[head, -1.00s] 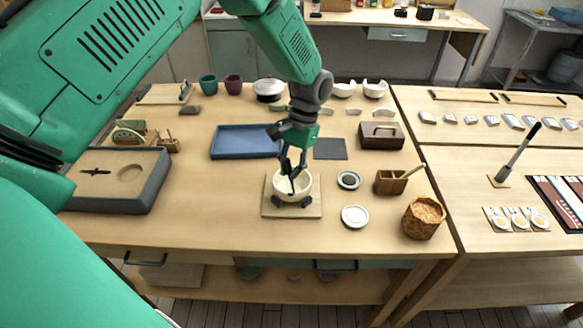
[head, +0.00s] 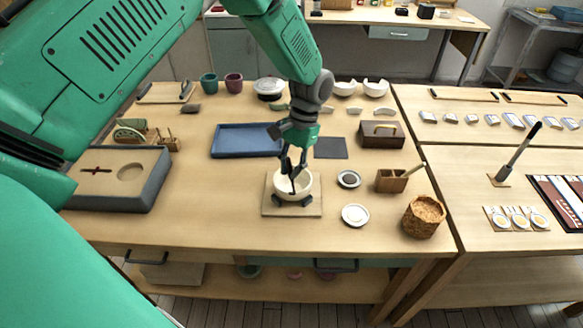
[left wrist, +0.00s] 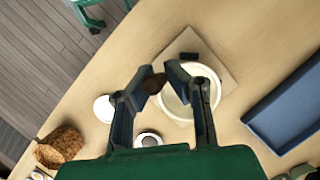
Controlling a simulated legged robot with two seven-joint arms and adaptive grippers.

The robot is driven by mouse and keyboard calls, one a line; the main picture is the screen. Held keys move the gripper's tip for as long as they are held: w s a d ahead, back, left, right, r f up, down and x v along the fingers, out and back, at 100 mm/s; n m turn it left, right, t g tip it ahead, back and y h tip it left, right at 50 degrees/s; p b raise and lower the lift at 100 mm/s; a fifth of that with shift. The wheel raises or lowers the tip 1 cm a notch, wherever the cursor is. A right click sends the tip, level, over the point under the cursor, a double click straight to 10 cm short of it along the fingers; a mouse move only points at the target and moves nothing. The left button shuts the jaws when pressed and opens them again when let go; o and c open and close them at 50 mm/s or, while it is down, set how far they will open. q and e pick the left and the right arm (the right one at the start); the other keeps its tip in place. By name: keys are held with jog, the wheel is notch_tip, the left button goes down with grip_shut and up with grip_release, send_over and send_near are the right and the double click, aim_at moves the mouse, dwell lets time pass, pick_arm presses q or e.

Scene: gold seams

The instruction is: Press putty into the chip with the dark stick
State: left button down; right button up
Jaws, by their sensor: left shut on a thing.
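A cream bowl (head: 306,184) sits on a square wooden board (head: 270,208), propped by small dark blocks. It also shows in the left wrist view (left wrist: 205,78). My left gripper (head: 292,172) points down over the bowl, its fingers shut on the dark stick (left wrist: 154,83). In the left wrist view the stick is seen nearly end-on between the fingertips (left wrist: 160,78), beside the bowl's rim. In the head view its dark lower end overlaps the bowl's inside; I cannot tell whether it touches. The chip is not clear, and no putty can be made out there. My right gripper is out of view.
A small dish with grey contents (head: 348,180) and a white dish (head: 355,216) lie right of the board. A wooden holder (head: 390,182) and a woven basket (head: 423,218) stand further right. A blue tray (head: 232,142) is behind. The table front left is clear.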

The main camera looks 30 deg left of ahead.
pick_arm(q)
jog(key=shift+r+p, duration=0.3)
jog(key=shift+r, duration=0.05)
jog(key=shift+r+p, duration=0.95)
jog(key=shift+r, duration=0.2)
jog(key=shift+r+p, duration=0.95)
jog(key=shift+r, duration=1.75)
